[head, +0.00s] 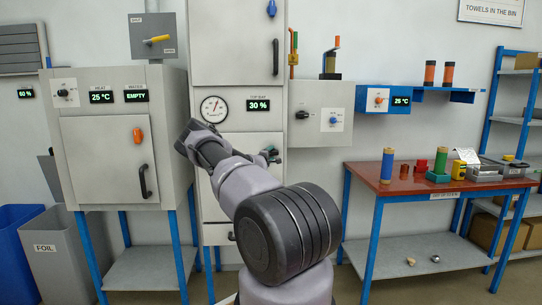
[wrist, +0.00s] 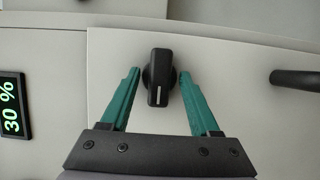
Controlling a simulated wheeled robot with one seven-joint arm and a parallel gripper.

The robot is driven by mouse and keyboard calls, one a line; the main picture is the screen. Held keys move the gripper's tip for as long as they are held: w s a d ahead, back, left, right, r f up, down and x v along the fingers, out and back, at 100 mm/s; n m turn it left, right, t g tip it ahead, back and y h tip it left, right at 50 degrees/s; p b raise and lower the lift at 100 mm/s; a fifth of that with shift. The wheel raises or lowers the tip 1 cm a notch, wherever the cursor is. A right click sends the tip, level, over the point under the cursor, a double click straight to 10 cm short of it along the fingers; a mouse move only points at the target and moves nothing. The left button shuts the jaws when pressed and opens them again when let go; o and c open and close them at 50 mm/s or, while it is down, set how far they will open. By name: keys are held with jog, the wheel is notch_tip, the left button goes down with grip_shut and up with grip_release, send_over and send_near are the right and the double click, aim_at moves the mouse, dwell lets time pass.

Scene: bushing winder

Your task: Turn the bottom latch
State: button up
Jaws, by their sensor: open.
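The bottom latch (wrist: 158,80) is a black knob with a raised bar and a white line, on a pale door panel of the middle cabinet. In the wrist view its bar runs roughly up and down in the picture, tilted slightly. My gripper (wrist: 159,76) is open, with one green finger on each side of the knob. Small gaps show between the fingertips and the knob; I cannot tell how deep they reach around it. In the head view my gripper (head: 271,155) is small at the cabinet front below the display, and the latch is not clearly visible there.
A black handle (wrist: 297,78) sticks out right of the knob in the wrist view. A 30 % display (head: 258,106) and a dial gauge (head: 214,109) sit above my gripper. A blue latch (head: 271,8) is on the upper door. A red-topped table (head: 455,183) stands right.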

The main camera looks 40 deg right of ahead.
grip_shut()
jog(key=m+y, duration=0.1)
jog(key=m, duration=0.2)
jog(key=shift+r+g, duration=0.2)
jog(key=shift+g, duration=0.1)
jog(key=m+y, duration=0.1)
jog(key=m, duration=0.1)
jog(key=m+y, duration=0.1)
jog(key=m, duration=0.1)
jog(key=shift+s+d+r+y, duration=0.1)
jog(key=shift+d+y, duration=0.05)
jog(key=shift+y, duration=0.15)
jog(key=m+t+y, duration=0.1)
jog(key=m+y, duration=0.1)
jog(key=m, duration=0.2)
jog(key=shift+s+d+r, duration=0.1)
jog(key=shift+d, duration=0.05)
jog(key=shift+m+t+y, duration=0.5)
jog(key=shift+m+y, duration=0.4)
jog(key=shift+m, duration=0.3)
